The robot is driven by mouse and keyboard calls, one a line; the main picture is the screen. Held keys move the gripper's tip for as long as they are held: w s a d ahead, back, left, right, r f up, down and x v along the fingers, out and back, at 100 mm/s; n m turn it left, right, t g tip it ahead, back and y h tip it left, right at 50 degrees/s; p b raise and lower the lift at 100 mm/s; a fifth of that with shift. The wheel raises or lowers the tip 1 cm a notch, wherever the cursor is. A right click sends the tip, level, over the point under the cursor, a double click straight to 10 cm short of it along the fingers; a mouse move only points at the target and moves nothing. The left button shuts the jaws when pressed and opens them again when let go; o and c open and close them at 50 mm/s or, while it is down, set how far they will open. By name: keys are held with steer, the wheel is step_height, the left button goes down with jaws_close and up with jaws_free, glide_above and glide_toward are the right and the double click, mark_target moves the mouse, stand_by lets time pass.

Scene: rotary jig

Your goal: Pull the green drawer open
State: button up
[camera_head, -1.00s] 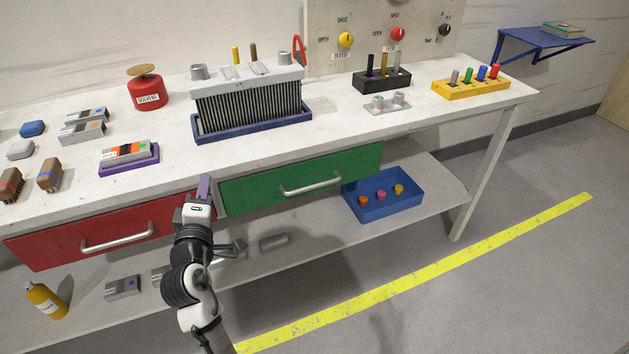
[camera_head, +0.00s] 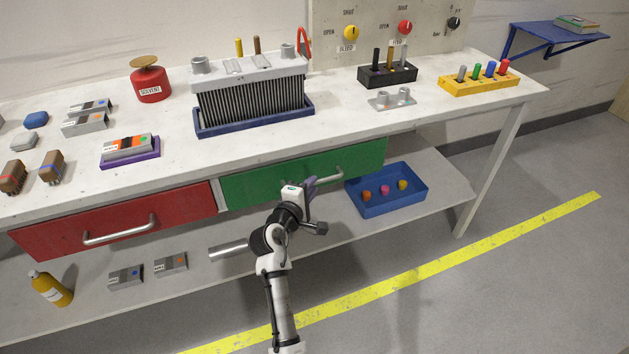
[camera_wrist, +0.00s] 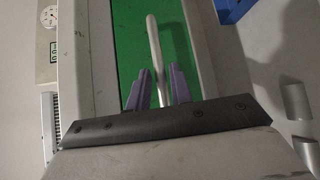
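The green drawer (camera_head: 255,184) sits under the tabletop, right of the red drawer, and looks shut. Its silver bar handle (camera_head: 337,174) is partly hidden in the head view by my gripper (camera_head: 311,184), which is at the drawer front. In the wrist view the green front (camera_wrist: 130,40) fills the upper middle. There the handle (camera_wrist: 154,45) runs between the two purple fingers of my gripper (camera_wrist: 159,90). The fingers are apart, with a gap visible on each side of the bar, so my gripper is open around it.
The red drawer (camera_head: 110,222) is to the left. A blue bin (camera_head: 381,208) with several colored pieces stands on the lower shelf at the right. Grey blocks and a yellow bottle (camera_head: 50,288) are on the shelf at left. The floor in front is clear.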

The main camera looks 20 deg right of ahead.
steer(key=shift+x, duration=1.45)
steer(key=shift+c, duration=0.2)
jaws_close()
